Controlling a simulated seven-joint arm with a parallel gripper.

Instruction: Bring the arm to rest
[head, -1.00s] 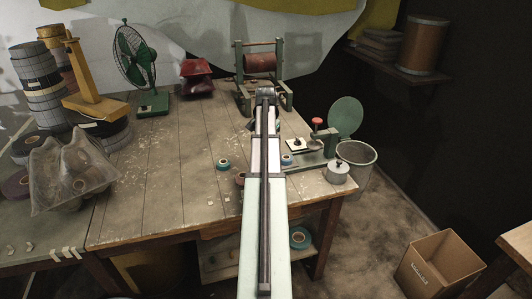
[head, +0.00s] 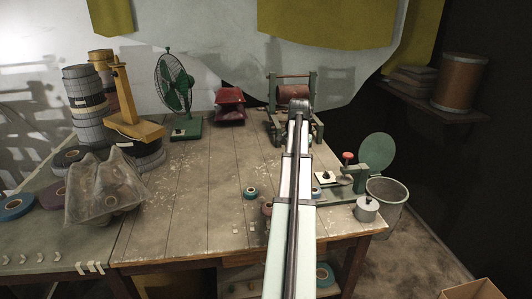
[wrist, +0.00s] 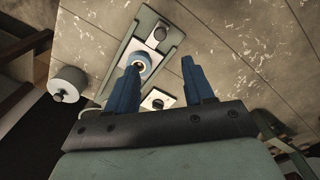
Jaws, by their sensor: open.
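My gripper (wrist: 161,62) is open in the wrist view, with two blue fingers spread apart and nothing between them. It points at the tabletop beside a green bench device (wrist: 155,45). A blue tape roll (wrist: 139,60) lies on or over the device's green plate, close to the left fingertip; I cannot tell whether they touch. In the head view my arm reaches forward over the table (head: 190,225), and the gripper itself is hidden. The green device (head: 376,180) with its red knob (head: 348,156) stands right of the arm.
A lidded metal pot (head: 366,210) stands at the table's right edge, beside a bin (head: 386,205). A small teal roll (head: 251,193) lies left of the arm. A green fan (head: 174,85), a yellow stand (head: 125,105) and a moulded tray (head: 105,190) occupy the left. The table's middle-left is mostly clear.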

